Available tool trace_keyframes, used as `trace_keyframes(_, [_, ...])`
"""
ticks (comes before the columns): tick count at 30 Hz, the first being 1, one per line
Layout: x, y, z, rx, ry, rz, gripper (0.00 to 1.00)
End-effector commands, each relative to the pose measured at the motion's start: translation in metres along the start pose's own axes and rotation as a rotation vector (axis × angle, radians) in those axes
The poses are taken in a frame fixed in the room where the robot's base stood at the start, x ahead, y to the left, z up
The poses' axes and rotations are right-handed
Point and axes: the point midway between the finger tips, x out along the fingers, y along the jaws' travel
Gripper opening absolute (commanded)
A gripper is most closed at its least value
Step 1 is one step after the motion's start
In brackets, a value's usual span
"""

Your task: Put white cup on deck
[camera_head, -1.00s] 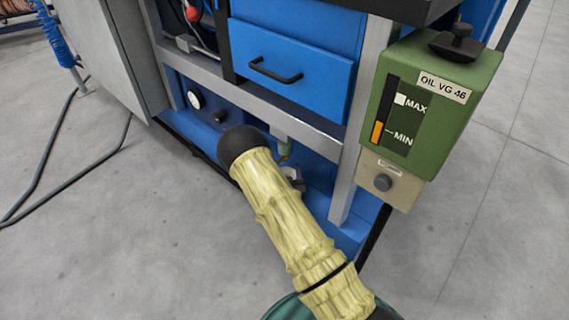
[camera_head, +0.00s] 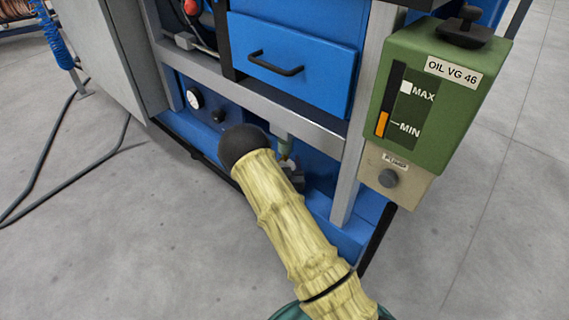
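No white cup shows in this view, and I cannot make out a surface that is clearly the deck. My arm, in a pale yellow ribbed sleeve with a dark rounded end, reaches up from the bottom edge across the middle of the picture. My gripper is not in view. The arm covers part of the blue machine's lower front.
A blue machine stands ahead with a closed drawer (camera_head: 300,55) and a grey frame post (camera_head: 366,130). A green oil box (camera_head: 445,115) juts out at the right. A pressure gauge (camera_head: 192,98) sits low left. A dark hose (camera_head: 62,180) lies on the grey floor.

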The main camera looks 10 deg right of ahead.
Motion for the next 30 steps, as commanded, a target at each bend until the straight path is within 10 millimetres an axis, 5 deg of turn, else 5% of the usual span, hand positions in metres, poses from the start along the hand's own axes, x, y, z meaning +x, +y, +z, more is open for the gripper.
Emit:
trace_keyframes(14, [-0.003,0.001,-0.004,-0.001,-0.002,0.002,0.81])
trace_keyframes(30, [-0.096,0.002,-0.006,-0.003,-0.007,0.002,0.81])
